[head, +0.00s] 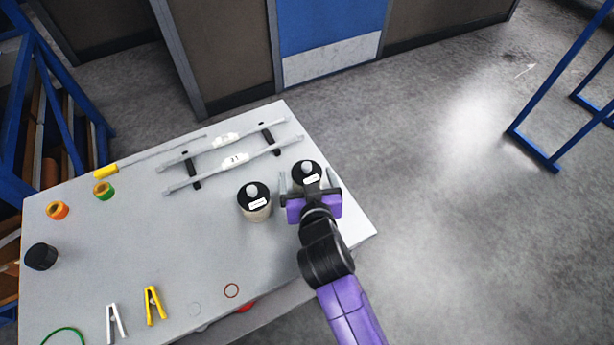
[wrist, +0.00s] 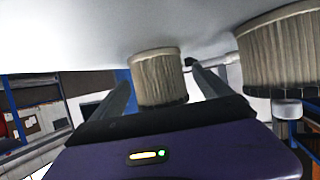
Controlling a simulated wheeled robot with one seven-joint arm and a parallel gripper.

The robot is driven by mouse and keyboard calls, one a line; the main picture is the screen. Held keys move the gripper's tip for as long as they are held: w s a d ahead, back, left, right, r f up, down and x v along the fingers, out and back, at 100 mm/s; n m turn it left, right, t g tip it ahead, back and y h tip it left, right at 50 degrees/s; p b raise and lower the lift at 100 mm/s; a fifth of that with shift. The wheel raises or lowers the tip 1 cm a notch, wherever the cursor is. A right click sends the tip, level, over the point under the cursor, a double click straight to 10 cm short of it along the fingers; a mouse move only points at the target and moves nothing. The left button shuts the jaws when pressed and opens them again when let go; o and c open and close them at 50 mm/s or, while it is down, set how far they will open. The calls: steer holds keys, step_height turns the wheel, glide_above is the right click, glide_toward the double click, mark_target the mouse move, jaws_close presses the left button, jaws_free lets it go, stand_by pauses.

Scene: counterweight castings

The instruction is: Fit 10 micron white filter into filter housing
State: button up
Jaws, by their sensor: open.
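Two pleated cream filters with black tops, a pale knob and a white label stand upright on the table. I cannot read the labels or tell which is the 10 micron white one. One filter (head: 256,203) stands left of my gripper; it is the large one at right in the upside-down wrist view (wrist: 288,48). The other filter (head: 303,168) is near the right edge, partly hidden by my gripper (head: 307,180). My gripper is open, its fingers on either side of this filter, which shows between them in the wrist view (wrist: 158,80). I cannot clearly identify a filter housing.
A black cylinder (head: 41,257) stands at the table's left edge. Orange (head: 58,210) and green (head: 103,190) rolls, two clamps (head: 154,306), thin rings (head: 232,290) and labelled rods on a black rack (head: 195,183) lie around. The table's middle (head: 150,240) is clear.

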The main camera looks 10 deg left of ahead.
steer(key=shift+w, duration=0.1)
steer(key=shift+c, duration=0.2)
steer(key=c, duration=1.4)
steer(key=shift+c, duration=0.8)
steer(key=shift+r, duration=0.1)
